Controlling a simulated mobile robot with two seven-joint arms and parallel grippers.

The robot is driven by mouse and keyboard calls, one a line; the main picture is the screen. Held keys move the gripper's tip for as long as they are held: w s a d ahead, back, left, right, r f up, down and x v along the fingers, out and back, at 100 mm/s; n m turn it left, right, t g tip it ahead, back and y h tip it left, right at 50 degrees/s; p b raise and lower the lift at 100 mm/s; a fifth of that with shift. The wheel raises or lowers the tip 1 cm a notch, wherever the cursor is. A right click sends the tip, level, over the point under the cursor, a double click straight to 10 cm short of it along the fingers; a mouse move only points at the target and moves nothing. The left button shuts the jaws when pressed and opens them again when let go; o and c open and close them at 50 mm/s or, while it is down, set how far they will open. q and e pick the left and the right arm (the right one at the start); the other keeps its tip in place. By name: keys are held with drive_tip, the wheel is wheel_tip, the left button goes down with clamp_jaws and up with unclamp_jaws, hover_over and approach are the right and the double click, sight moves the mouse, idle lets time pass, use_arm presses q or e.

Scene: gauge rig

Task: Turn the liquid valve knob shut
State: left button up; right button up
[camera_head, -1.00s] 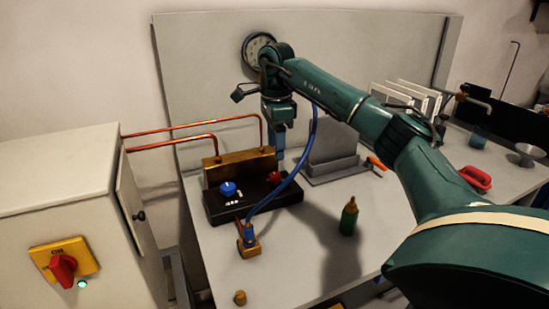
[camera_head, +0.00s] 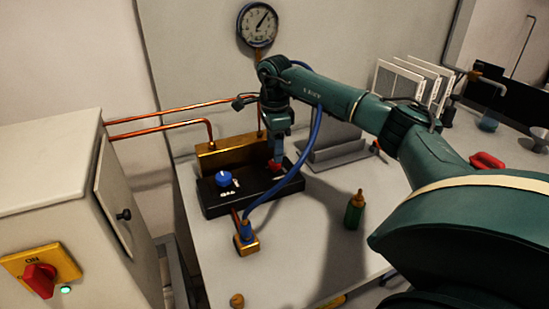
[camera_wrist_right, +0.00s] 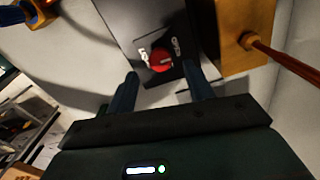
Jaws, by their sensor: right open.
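A black valve block (camera_head: 250,191) on the bench carries a blue knob (camera_head: 223,178) on the left and a red knob (camera_head: 275,168) on the right. The red knob shows clearly in the right wrist view (camera_wrist_right: 161,58), with white lettering beside it that I cannot read surely. I cannot tell from the labels which knob is the liquid valve. My right gripper (camera_head: 276,160) points down over the red knob. Its two fingers (camera_wrist_right: 161,71) are open, one toward each side of the knob, with nothing gripped. My left gripper is out of view.
A brass block (camera_head: 232,155) with copper pipes stands behind the valve block. A blue hose (camera_head: 297,172) arcs close beside my gripper to a brass fitting (camera_head: 246,243). A pressure gauge (camera_head: 258,25) hangs behind. A green bottle (camera_head: 354,212) stands at right; the bench between is clear.

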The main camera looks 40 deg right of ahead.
sight(275, 165)
drive_tip(key=shift+f, duration=2.05)
drive_tip(key=shift+c, duration=0.2)
drive_tip(key=c, duration=0.9)
